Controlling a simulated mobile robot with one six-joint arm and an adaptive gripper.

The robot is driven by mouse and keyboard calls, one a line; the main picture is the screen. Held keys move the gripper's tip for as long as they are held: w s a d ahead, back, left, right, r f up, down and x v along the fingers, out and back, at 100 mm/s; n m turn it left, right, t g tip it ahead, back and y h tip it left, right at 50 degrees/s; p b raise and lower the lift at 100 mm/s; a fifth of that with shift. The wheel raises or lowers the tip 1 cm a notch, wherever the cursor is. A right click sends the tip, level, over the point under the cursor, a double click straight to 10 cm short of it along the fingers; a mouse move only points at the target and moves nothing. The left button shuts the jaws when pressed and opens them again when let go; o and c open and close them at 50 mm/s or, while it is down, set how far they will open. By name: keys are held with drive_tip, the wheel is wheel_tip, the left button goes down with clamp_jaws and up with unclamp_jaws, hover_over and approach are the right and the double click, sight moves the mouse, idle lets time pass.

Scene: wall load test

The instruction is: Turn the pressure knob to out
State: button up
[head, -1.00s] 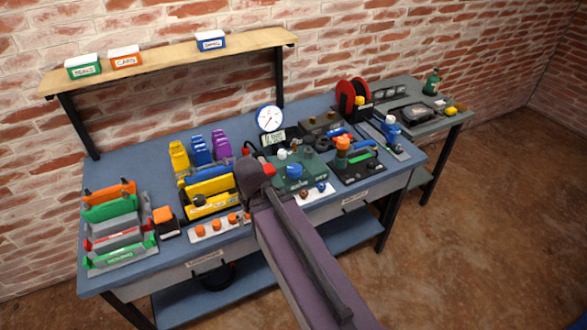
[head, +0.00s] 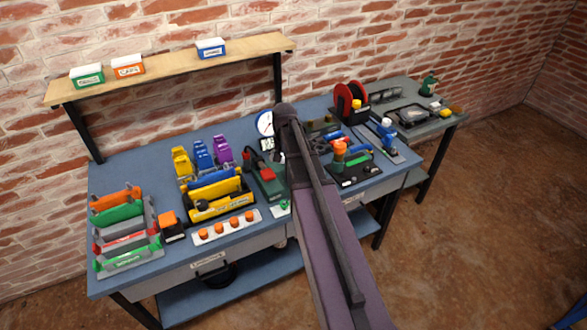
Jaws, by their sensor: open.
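The green panel (head: 282,206) shows only as a small corner left of my arm. The blue knob that sits on this panel in the earlier picture is hidden behind my arm, so its setting cannot be seen. The round white gauge (head: 264,123) stands at the back of the bench, partly covered by my arm; its reading is not clear. My arm reaches over the bench across the panel. My gripper is hidden behind the arm's dark joint.
Left of my arm on the blue bench (head: 128,170) are a green-and-red tool (head: 267,180), a yellow holder (head: 215,205) and a strip of orange knobs (head: 226,228). To the right are an orange-topped device (head: 340,149), a red reel (head: 347,98) and a blue-topped tool (head: 386,128).

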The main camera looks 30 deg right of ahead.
drive_tip(key=w+d+r+m, duration=0.1)
drive_tip(key=w+d, duration=0.2)
drive_tip(key=d, duration=0.3)
drive_tip(key=shift+r+m+p, duration=0.3)
drive_tip(key=shift+m+p, duration=0.1)
drive_tip(key=shift+p, duration=0.05)
drive_tip(key=shift+f, duration=0.15)
drive_tip(key=f+b, duration=1.3)
drive_tip(key=shift+w+a+f+b, duration=0.25)
drive_tip(key=shift+b, duration=0.15)
idle(0.4)
drive_tip(key=c, duration=0.9)
